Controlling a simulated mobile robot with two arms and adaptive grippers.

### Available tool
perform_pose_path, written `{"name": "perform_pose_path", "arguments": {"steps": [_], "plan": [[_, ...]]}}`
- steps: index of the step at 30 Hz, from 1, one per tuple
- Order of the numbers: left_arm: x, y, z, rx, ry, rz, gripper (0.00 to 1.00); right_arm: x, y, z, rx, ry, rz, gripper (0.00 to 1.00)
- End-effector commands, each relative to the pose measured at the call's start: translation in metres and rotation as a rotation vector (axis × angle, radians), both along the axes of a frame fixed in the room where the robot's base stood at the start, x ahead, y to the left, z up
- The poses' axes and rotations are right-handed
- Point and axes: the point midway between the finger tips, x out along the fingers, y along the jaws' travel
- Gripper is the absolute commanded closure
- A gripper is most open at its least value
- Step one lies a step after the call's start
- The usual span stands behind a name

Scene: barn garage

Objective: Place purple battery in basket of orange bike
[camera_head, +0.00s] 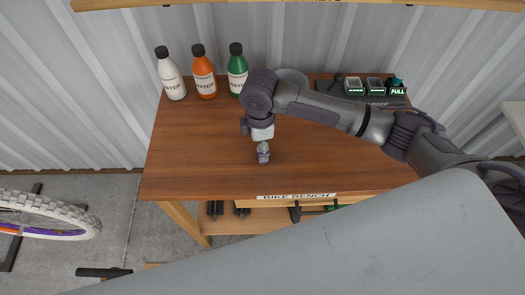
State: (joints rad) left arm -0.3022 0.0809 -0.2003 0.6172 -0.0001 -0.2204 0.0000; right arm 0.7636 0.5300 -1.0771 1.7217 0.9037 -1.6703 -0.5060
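My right arm comes in from the right over the wooden bench, and its gripper (263,156) points down above the bench top. The gripper is small and seen from above, so I cannot tell whether it is open or shut, or whether it holds anything. No purple battery can be made out. A dark charger (385,101) with lit displays, one reading FULL, stands at the bench's back right, partly behind my arm. A bike wheel (88,220) with purple and orange parts shows at the far left. No basket is in view. My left gripper is not in view.
White (171,79), orange (204,77) and green (237,70) water bottles stand at the back left of the bench (190,150). The bench's front left is clear. A shelf (240,218) holds dark items below.

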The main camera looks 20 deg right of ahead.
Motion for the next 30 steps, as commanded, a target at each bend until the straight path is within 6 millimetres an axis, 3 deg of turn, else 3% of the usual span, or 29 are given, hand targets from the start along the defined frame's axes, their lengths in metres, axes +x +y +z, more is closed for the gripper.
{"name": "perform_pose_path", "arguments": {"steps": [3,7,16,27,30], "plan": [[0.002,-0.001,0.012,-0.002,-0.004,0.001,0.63,-0.007,-0.006,-0.016,-0.004,0.005,-0.002,0.37],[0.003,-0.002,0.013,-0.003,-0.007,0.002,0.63,-0.006,-0.005,-0.033,-0.002,0.003,-0.001,0.37],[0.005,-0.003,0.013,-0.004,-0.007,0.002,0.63,-0.005,-0.005,-0.039,-0.001,0.0,0.0,0.37],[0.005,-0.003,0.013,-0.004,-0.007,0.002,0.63,-0.005,-0.005,-0.038,-0.001,0.0,0.0,0.99],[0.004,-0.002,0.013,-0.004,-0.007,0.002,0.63,-0.005,-0.005,-0.038,0.0,-0.001,0.0,1.0]]}}
